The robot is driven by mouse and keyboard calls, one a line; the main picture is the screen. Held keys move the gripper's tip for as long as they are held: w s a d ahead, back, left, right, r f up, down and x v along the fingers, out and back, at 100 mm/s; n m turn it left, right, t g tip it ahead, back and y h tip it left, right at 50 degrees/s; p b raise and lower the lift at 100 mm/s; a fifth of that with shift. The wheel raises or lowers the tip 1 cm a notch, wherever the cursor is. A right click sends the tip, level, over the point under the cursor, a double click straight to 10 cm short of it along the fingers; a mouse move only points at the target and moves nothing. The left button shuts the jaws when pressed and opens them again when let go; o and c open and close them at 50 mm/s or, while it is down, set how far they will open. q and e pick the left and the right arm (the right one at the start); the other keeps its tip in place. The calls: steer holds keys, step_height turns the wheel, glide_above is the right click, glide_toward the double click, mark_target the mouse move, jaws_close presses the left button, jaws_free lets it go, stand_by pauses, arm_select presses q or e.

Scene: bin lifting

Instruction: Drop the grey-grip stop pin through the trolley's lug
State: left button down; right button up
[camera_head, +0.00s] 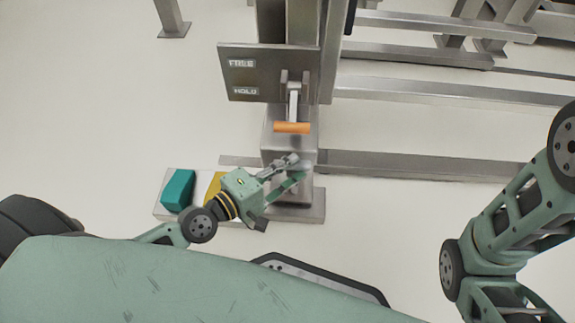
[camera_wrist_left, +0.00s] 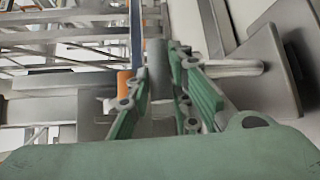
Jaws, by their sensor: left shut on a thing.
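My left gripper (camera_head: 292,167) is in front of the metal post, just below the orange handle in the head view. In the left wrist view its green fingers (camera_wrist_left: 160,105) are closed on a dark grey cylinder, which looks like the grip of the stop pin (camera_wrist_left: 158,68). The pin's lower end is hidden, and I cannot tell whether it is in a hole. I cannot make out the trolley's lug for certain; my gripper covers part of the area. My right arm shows at the right of the head view, but its gripper is not visible.
An orange-handled lever (camera_head: 292,127) sits just above my left gripper, beside a plate marked FREE and HOLD (camera_head: 265,72). A teal block (camera_head: 178,190) and a partly hidden yellow block (camera_head: 213,186) lie left of it. Metal rails (camera_head: 430,167) run rightward; the floor between is clear.

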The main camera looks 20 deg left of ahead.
mark_target(288, 176)
arm_select(q)
steer(key=shift+f+b, duration=3.5)
steer(key=shift+f, duration=0.4)
stand_by(0.9)
steer(key=c, duration=1.5)
jaws_free()
steer(key=shift+r, duration=0.1)
steer(key=shift+r+p, duration=1.7)
steer(key=shift+p, duration=0.2)
